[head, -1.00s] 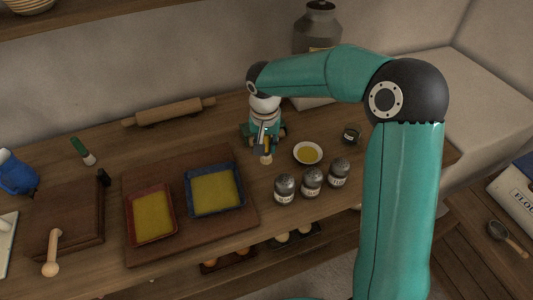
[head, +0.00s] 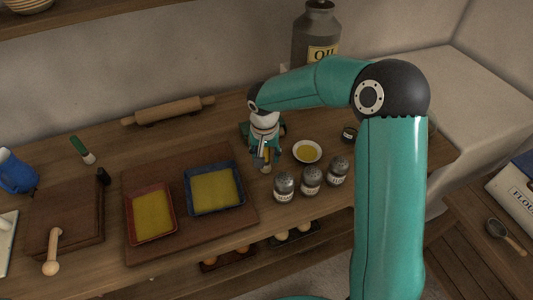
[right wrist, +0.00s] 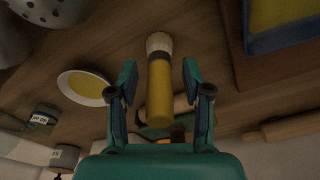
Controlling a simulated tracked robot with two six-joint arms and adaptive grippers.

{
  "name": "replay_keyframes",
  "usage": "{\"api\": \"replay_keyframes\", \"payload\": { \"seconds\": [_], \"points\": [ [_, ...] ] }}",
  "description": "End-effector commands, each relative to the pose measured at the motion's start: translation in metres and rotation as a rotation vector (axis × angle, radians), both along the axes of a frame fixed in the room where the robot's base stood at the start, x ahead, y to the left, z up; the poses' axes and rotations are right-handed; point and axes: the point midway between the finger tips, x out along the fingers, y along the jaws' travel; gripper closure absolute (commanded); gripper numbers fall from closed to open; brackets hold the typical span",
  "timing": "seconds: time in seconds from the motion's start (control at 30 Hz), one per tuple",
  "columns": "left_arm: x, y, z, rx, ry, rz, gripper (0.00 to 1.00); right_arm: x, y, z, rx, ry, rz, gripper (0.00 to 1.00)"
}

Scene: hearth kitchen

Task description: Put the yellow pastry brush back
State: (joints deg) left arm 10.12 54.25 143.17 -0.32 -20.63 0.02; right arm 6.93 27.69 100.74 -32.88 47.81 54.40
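The yellow pastry brush (right wrist: 159,88) shows in the right wrist view, its pale bristles toward the top of the picture. My right gripper (right wrist: 158,88) has a finger on each side of the handle, with a visible gap at both sides, so it is open around the brush. In the head view the right gripper (head: 265,158) is low over the table, between the blue tray and the oil dish, and mostly hides the brush. A dark green thing (head: 248,130) shows partly behind the gripper; I cannot tell what it is. My left gripper is not in view.
The blue tray (head: 240,205) and red tray (head: 133,228) lie on a brown board (head: 190,238). The oil dish (head: 298,158) and several shakers (head: 311,181) stand at the right. A rolling pin (head: 168,112) lies behind. A green-handled brush (head: 79,146) lies far left.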

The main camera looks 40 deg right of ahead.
Motion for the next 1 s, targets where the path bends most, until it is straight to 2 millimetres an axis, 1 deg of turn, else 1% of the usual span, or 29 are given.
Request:
{"api": "replay_keyframes", "payload": {
  "seconds": [0.27, 0.33, 0.43, 0.57, 0.8, 0.9, 1.0],
  "points": [
    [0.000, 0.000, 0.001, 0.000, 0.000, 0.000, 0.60, 0.000, 0.000, 0.001, 0.000, 0.000, 0.001, 0.49],
    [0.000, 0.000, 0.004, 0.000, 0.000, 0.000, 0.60, 0.000, 0.000, 0.003, 0.000, 0.000, 0.001, 0.49],
    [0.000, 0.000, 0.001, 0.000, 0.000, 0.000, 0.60, 0.000, 0.001, 0.010, -0.001, -0.003, 0.001, 0.49],
    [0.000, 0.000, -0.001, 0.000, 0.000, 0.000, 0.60, -0.001, 0.003, 0.031, 0.000, -0.005, 0.001, 0.49],
    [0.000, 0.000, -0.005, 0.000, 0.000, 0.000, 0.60, -0.005, 0.007, 0.080, -0.001, -0.006, 0.001, 0.49],
    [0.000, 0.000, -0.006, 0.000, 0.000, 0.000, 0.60, -0.007, 0.009, 0.097, 0.001, -0.005, 0.002, 0.49],
    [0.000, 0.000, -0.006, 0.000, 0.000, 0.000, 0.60, -0.009, 0.010, 0.110, 0.000, -0.003, 0.002, 0.49]
  ]
}}
